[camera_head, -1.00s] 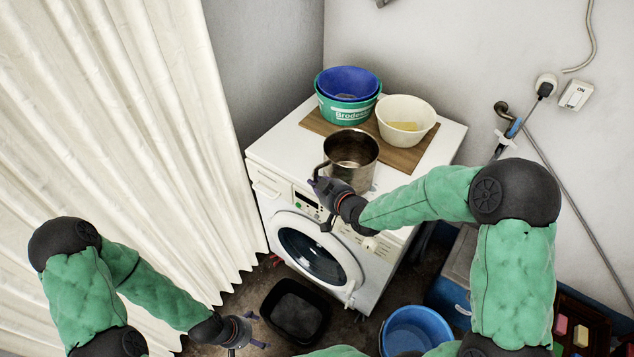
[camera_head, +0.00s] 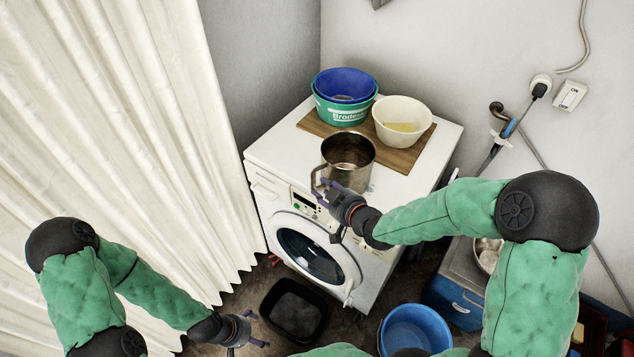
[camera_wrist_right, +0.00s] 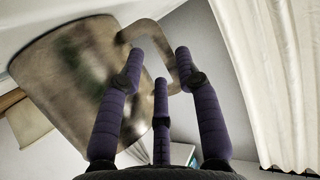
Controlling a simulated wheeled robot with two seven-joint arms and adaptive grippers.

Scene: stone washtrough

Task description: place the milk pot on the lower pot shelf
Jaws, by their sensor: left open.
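The milk pot (camera_head: 349,160) is a grey-brown metal pot, upright near the front edge of the white washing machine (camera_head: 262,150), its loop handle toward the left front. My right gripper (camera_head: 323,192) is at the handle with its fingers apart. In the right wrist view the pot (camera_wrist_right: 75,80) fills the left side, and the handle passes close to the spread fingers of this gripper (camera_wrist_right: 160,70); I cannot tell whether they touch it. My left gripper (camera_head: 258,330) is open and empty, low beside the black basin. I cannot make out a pot shelf.
A wooden board (camera_head: 401,160) behind the pot carries a green tub (camera_head: 345,112) with a blue bowl in it and a cream bowl (camera_head: 404,112). A black basin (camera_head: 295,310) and blue bucket (camera_head: 415,330) are on the floor. A curtain (camera_head: 150,150) hangs left.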

